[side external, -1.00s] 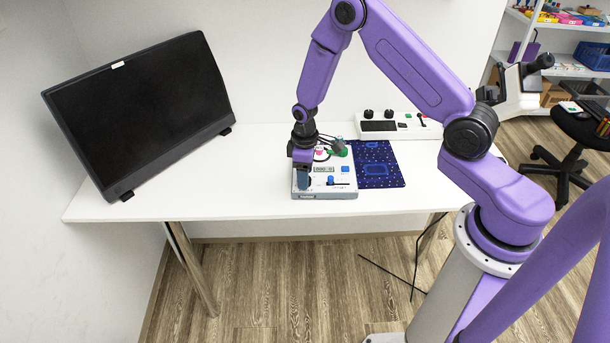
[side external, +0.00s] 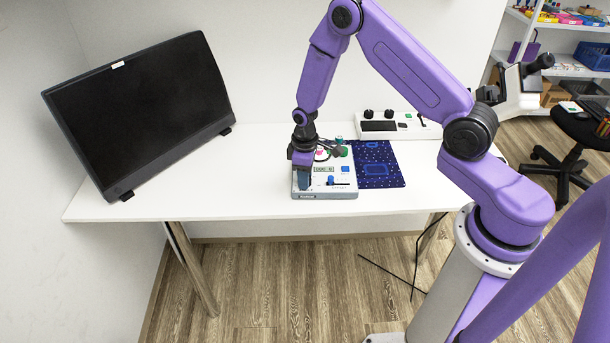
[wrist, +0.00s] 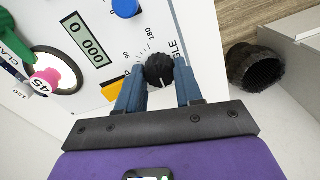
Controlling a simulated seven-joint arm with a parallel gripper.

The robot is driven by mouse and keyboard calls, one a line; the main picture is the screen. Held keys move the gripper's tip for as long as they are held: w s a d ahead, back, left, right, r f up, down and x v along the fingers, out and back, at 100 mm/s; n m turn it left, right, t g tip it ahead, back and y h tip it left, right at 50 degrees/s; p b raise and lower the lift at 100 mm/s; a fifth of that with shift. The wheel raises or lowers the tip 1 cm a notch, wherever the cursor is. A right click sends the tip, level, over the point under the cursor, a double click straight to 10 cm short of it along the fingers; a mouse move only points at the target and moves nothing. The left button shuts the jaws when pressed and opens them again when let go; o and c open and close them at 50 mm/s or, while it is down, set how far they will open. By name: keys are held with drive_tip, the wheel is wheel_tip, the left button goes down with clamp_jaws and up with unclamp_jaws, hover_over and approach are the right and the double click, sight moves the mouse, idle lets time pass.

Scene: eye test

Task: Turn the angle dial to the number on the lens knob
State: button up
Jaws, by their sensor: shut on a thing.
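The angle dial is a small black ribbed knob (wrist: 159,70) on a white instrument box (side external: 325,195). Printed numbers 90 and 180 show beside it in the wrist view. My gripper (wrist: 159,82) has its blue fingers on both sides of the dial and is shut on it. In the side view my gripper (side external: 304,185) reaches down onto the box's front left part and hides the dial. A display (wrist: 88,38) reads what looks like 0000.
A blue knob (wrist: 125,7) sits on the box near the dial. A dark blue patterned mat (side external: 390,176) lies right of the box. A white control panel (side external: 395,125) stands behind, and a black monitor (side external: 140,115) stands left. The white table (side external: 220,190) is clear between monitor and box.

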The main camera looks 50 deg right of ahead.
drive_tip(key=m, duration=0.4)
drive_tip(key=shift+m, duration=2.2)
drive_tip(key=o, duration=1)
drive_tip(key=shift+o, duration=0.2)
wheel_tip(320, 180, up, 18)
drive_tip(key=shift+f, duration=0.25)
drive_tip(key=shift+a, duration=0.1)
